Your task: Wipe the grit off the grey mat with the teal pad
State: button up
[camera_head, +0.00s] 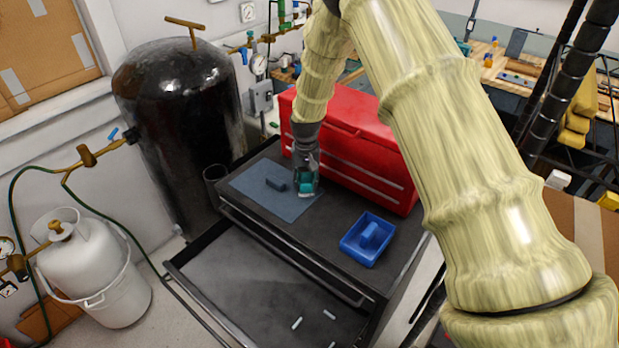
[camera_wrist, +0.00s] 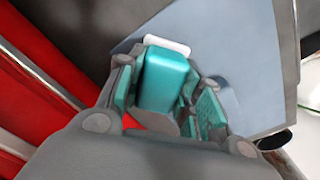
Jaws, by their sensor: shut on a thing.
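My gripper (camera_head: 306,178) is shut on the teal pad (camera_wrist: 165,78), which has a white edge on its far side in the wrist view. The pad (camera_head: 306,187) also shows as a small teal patch at my fingertips in the head view. My gripper points down over the right part of the grey mat (camera_head: 288,211), which looks blue-grey and lies flat on the dark cabinet top. The mat (camera_wrist: 228,45) also shows in the wrist view. I cannot tell whether the pad touches the mat. No grit can be made out at this size.
A red toolbox (camera_head: 362,150) stands close behind. A blue tray (camera_head: 346,250) holding a blue piece stands at the right. An open drawer (camera_head: 240,275) below holds several small white pieces.

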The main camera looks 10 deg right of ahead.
jog(key=shift+s+a+f+p, duration=0.1)
jog(key=shift+s+a+p, duration=0.1)
jog(key=shift+s+a, duration=0.75)
jog(key=shift+s+a+p, duration=0.15)
jog(key=shift+s+a, duration=0.55)
jog(key=shift+a, duration=0.4)
jog(key=shift+s+a+r+p, duration=0.1)
jog(key=shift+s+a+p, duration=0.1)
jog(key=shift+s+a, duration=0.35)
jog(key=shift+s+a+r+p, duration=0.15)
jog(key=shift+s+a, duration=0.2)
jog(key=shift+a, duration=0.4)
jog(key=shift+s+a+f, duration=0.2)
jog(key=shift+s+a, duration=0.85)
jog(key=shift+a, duration=0.25)
notch_tip(320, 180, up, 6)
jog(key=p, duration=0.3)
jog(key=shift+p, duration=0.35)
jog(key=shift+w+r, duration=0.1)
